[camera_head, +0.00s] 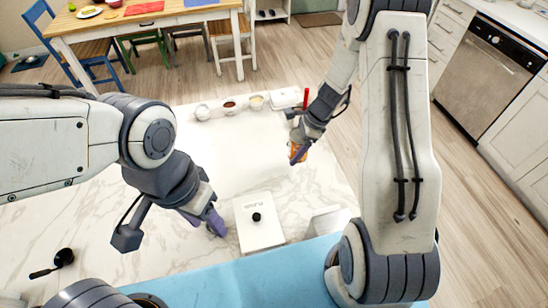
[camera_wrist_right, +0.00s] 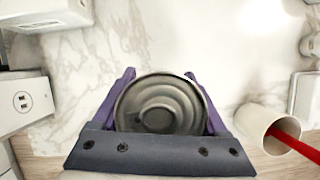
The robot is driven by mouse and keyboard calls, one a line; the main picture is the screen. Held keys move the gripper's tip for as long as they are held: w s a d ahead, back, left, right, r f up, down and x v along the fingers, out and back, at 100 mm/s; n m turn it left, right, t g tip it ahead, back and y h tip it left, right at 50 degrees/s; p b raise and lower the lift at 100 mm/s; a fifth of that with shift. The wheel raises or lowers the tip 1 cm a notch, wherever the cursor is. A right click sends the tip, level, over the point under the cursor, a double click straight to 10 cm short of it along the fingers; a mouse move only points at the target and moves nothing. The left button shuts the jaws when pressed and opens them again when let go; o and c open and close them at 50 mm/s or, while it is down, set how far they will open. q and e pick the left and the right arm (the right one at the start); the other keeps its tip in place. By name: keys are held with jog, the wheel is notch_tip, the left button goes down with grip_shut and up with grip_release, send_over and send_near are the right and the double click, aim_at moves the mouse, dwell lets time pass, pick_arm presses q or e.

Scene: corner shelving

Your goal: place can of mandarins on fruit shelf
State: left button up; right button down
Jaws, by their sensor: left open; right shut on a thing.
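The can of mandarins (camera_wrist_right: 158,104) is between the two purple fingers of my right gripper (camera_wrist_right: 160,90), seen from its grey metal end in the right wrist view. In the head view my right gripper (camera_head: 300,150) is above the far right part of the marble counter, and the orange side of the can (camera_head: 298,152) shows at its fingers. My left gripper (camera_head: 205,224) is open and empty over the counter, just left of a white lidded box. No fruit shelf can be made out in these views.
The white box (camera_head: 258,222) with a black knob stands at the counter's front. Several small bowls (camera_head: 229,107) line the back edge. A white cup (camera_wrist_right: 262,128) with a red stick stands near my right gripper. A black ladle (camera_head: 62,258) lies at left. The counter's middle is clear.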

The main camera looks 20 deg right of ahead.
jog(key=p, duration=0.1)
send_over(273, 165)
jog(key=d, duration=0.2)
jog(key=f, duration=0.3)
jog(key=shift+s+a+f, duration=0.1)
jog(key=shift+s+a, duration=0.05)
jog(key=shift+a, duration=0.1)
notch_tip(273, 165, down, 4)
jog(key=shift+r+p, duration=0.1)
jog(key=shift+p, duration=0.25)
jog(key=shift+f, duration=0.25)
jog(key=shift+f, duration=0.15)
grip_release()
